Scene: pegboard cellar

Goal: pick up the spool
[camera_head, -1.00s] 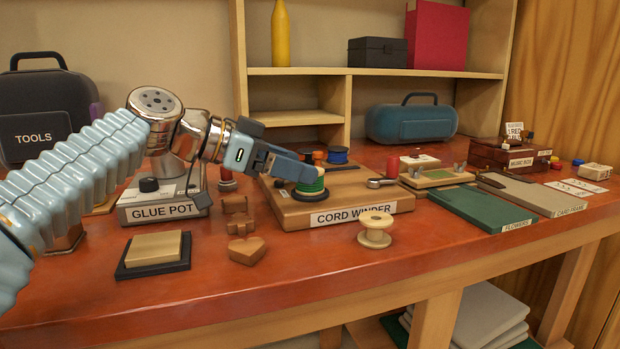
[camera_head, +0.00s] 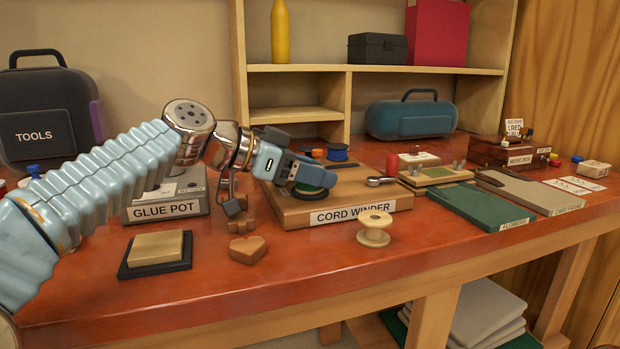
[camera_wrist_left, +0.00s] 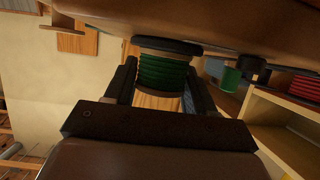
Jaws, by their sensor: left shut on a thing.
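The spool wound with green cord (camera_head: 309,190) is at the left part of the cord winder board (camera_head: 372,198). My left gripper (camera_head: 312,178) is shut on it and hides much of it in the head view. In the left wrist view the green spool (camera_wrist_left: 163,72) sits between the two fingers, its dark flange near a brown surface. I cannot tell whether it touches the board. A bare, pale spool (camera_head: 374,228) stands upright on the bench in front of the board, apart from the gripper. My right gripper is not in view.
A blue spool (camera_head: 337,152) is behind. Green and grey flat boards lie right.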

